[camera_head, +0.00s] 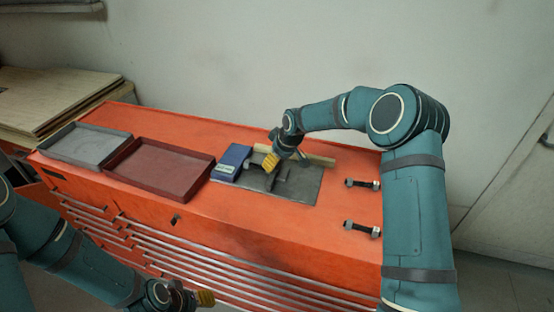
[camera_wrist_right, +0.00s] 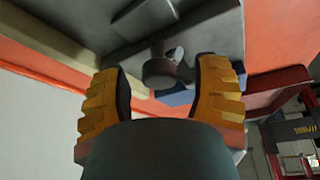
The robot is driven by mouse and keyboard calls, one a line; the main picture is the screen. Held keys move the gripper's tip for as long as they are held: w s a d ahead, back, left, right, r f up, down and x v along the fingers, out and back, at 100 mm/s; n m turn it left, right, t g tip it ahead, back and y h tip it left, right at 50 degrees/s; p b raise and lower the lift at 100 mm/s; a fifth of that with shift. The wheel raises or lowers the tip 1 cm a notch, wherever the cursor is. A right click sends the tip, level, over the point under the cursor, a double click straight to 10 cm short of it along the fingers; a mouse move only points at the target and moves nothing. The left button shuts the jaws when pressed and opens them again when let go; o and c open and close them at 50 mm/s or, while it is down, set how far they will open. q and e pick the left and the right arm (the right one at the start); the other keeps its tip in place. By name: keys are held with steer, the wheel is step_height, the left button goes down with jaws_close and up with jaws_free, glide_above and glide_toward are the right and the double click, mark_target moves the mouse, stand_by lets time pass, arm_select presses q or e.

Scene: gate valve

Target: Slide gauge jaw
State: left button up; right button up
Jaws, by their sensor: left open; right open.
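A dark grey gauge (camera_head: 262,180) lies on a dark mat (camera_head: 302,192) on the orange cabinet top. My right gripper (camera_head: 271,161) is over the gauge's far side, partly covering it. In the right wrist view the two yellow fingers (camera_wrist_right: 160,95) stand apart, with a dark round knob-like part (camera_wrist_right: 160,70) visible just beyond and between them. I cannot tell whether a finger touches it, and the gauge's sliding jaw is not clearly distinguishable. My left gripper (camera_head: 204,298) is open and empty, low in front of the cabinet at the bottom edge.
A blue box with a pale panel (camera_head: 231,163) stands left of the gauge. A pale bar (camera_head: 315,158) lies behind it. A dark red tray (camera_head: 160,168) and a grey tray (camera_head: 86,146) are farther left. Two bolts (camera_head: 362,184) (camera_head: 362,229) lie at right. Cabinet top in front of the mat is clear.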

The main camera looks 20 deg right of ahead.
jaws_close()
steer(key=s+d, duration=0.1)
steer(key=d, duration=0.1)
steer(key=s+d+b, duration=0.1)
steer(key=s+d, duration=0.1)
steer(key=d, duration=0.1)
steer(key=s+d, duration=0.2)
steer(key=shift+d, duration=0.15)
